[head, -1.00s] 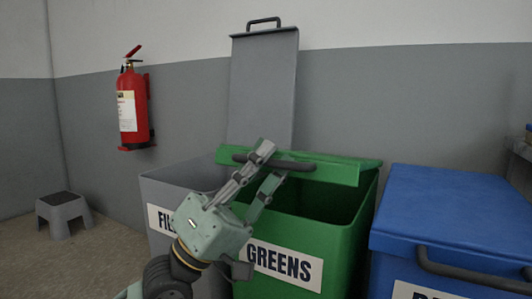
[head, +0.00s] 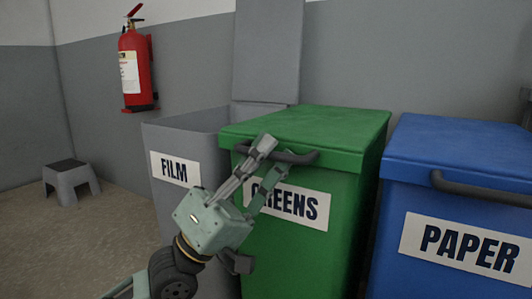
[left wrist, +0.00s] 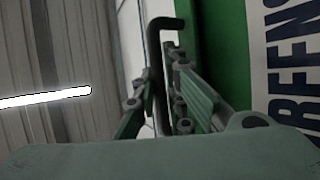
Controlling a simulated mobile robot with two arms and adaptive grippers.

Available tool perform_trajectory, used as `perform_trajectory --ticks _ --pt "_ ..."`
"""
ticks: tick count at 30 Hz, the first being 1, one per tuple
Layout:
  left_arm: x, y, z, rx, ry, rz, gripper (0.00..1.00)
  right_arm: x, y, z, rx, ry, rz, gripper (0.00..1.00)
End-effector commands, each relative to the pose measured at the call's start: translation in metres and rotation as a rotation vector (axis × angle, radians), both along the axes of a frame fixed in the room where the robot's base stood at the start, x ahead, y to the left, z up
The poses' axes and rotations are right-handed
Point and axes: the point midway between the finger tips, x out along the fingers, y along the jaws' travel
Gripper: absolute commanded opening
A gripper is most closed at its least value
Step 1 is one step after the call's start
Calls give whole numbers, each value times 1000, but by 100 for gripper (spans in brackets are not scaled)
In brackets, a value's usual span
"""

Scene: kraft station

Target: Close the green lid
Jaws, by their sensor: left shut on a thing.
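The green lid (head: 320,130) lies flat over the green bin (head: 300,255) labelled GREENS, and its top looks level with no gap that I can see. Its dark handle (head: 295,157) sticks out at the front edge. My left gripper (head: 268,160) is at the handle's left part, shut on it, with one finger above and one below. In the left wrist view the dark handle (left wrist: 155,60) runs between the two fingers, beside the green bin wall. The far end of the handle is clear of the fingers. My right gripper is not in view.
A grey bin (head: 165,205) labelled FILM stands open at the left, its grey lid (head: 268,50) upright against the wall. A blue bin (head: 400,245) labelled PAPER stands closed at the right. A fire extinguisher (head: 136,70) and a grey step stool (head: 70,182) are further left.

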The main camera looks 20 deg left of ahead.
Motion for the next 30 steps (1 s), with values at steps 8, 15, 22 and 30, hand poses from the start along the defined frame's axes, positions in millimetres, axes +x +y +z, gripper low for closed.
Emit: perform_trajectory --ticks 8,15,22,30 --pt "2 -4 -9 10 20 -7 18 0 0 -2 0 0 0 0" --pt "2 -3 -7 7 15 -4 18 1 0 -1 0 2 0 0" --pt "-3 5 -18 9 17 0 18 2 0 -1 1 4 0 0" --pt "-25 30 -56 12 21 -1 18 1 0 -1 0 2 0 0"
